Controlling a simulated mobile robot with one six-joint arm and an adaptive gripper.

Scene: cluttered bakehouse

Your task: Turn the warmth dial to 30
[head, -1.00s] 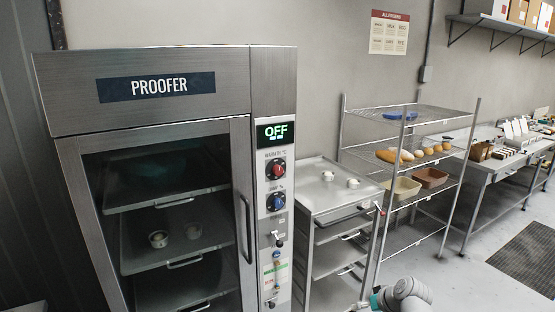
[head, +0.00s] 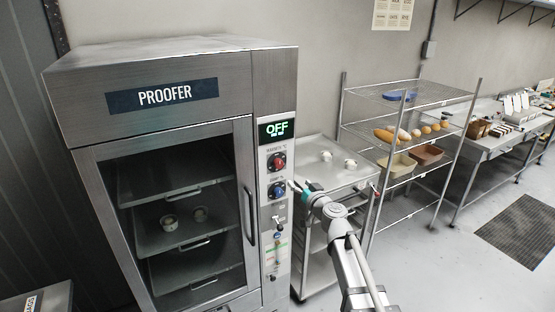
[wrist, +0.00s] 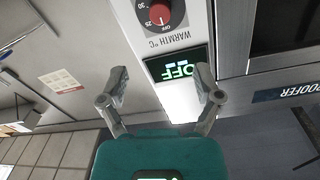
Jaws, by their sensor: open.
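The proofer's warmth dial is a red knob (head: 276,162) on the narrow control panel, under a green display (head: 276,129) that reads OFF. In the wrist view the picture is upside down; the red knob (wrist: 160,12) is at the top edge, partly cut off. Its white mark appears to point to OFF, with 25 and 30 on the scale around it. The display (wrist: 178,67) shows there between the fingers. My gripper (head: 294,186) is beside the panel, near the blue dial's height. Its two fingers (wrist: 161,78) are spread, with nothing between them.
A blue dial (head: 277,190) sits just below the red one, with smaller controls further down. The proofer's glass door (head: 180,200) is shut, its handle (head: 250,217) left of the panel. A tray rack (head: 335,178) stands close on the right, behind my arm. Open floor (head: 440,270) lies right.

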